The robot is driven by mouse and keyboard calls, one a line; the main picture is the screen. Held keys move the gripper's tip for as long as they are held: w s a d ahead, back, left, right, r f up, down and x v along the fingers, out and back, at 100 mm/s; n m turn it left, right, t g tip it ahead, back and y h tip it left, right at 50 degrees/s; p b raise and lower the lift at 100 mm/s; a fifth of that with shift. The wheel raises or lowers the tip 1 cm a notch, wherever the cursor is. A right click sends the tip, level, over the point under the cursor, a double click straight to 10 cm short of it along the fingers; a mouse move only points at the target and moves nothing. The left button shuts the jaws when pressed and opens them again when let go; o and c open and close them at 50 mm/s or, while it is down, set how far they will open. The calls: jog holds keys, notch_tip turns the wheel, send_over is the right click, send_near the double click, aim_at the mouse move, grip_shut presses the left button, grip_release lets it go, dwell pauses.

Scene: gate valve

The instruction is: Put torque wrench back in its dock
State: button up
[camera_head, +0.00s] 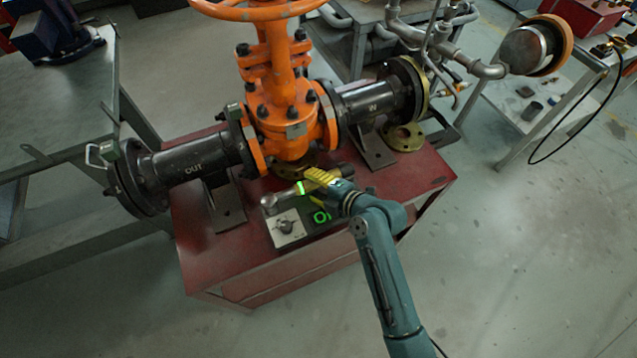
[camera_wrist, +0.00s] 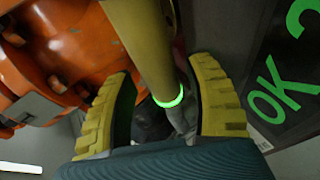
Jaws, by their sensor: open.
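The torque wrench has a grey head (camera_head: 268,201) at its left end and a glowing green ring on its shaft. In the wrist view its yellow shaft (camera_wrist: 143,45) and green ring lie between my fingers. My gripper (camera_head: 318,180) has yellow ribbed fingers, which stand apart in the wrist view (camera_wrist: 163,95), with a gap beside the shaft. The wrench lies above or on a dark panel with lit green "OK" lettering (camera_head: 321,216), in front of the valve. I cannot tell whether it rests in a dock; the underside is hidden.
The orange gate valve (camera_head: 285,115) stands close behind the gripper, between black flanged pipes (camera_head: 195,165). A light plate with a knob (camera_head: 287,229) lies in front of the wrench. All stand on a red bench (camera_head: 240,265).

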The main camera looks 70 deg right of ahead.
jog(key=v, duration=1.2)
jog(key=shift+r, duration=0.25)
jog(key=shift+w+d, duration=0.1)
